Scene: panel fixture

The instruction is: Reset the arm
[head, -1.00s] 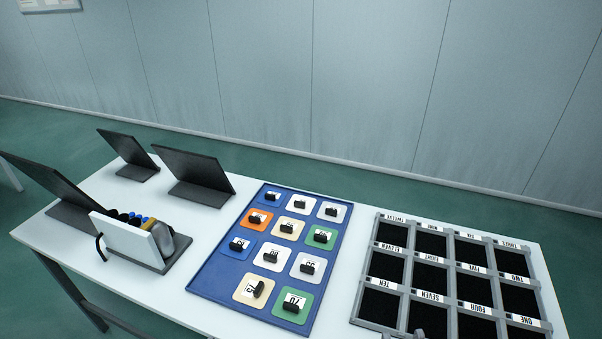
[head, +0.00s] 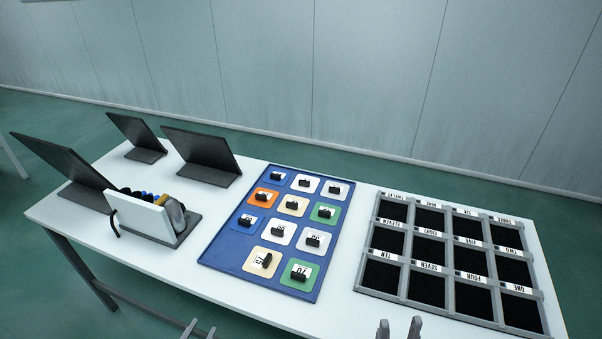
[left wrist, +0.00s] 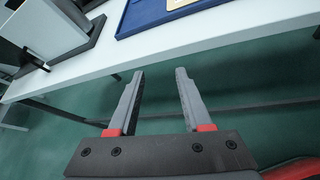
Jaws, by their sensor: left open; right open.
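My left gripper (head: 198,330) shows only its fingertips at the bottom edge of the head view, in front of the table. In the left wrist view my left gripper (left wrist: 158,85) is open and empty, its two grey fingers apart over the green floor below the table's front edge. My right gripper (head: 399,329) shows two grey fingertips at the bottom of the head view, apart and empty, near the front edge below the grey grid. The rest of both arms is out of view in the head view.
A white table (head: 180,262) carries a blue tray (head: 222,247) with several coloured number tiles with black handles. A grey labelled grid (head: 401,283) with empty black cells stands right. Dark stands (head: 200,150) and a white box-like holder (head: 142,217) stand left.

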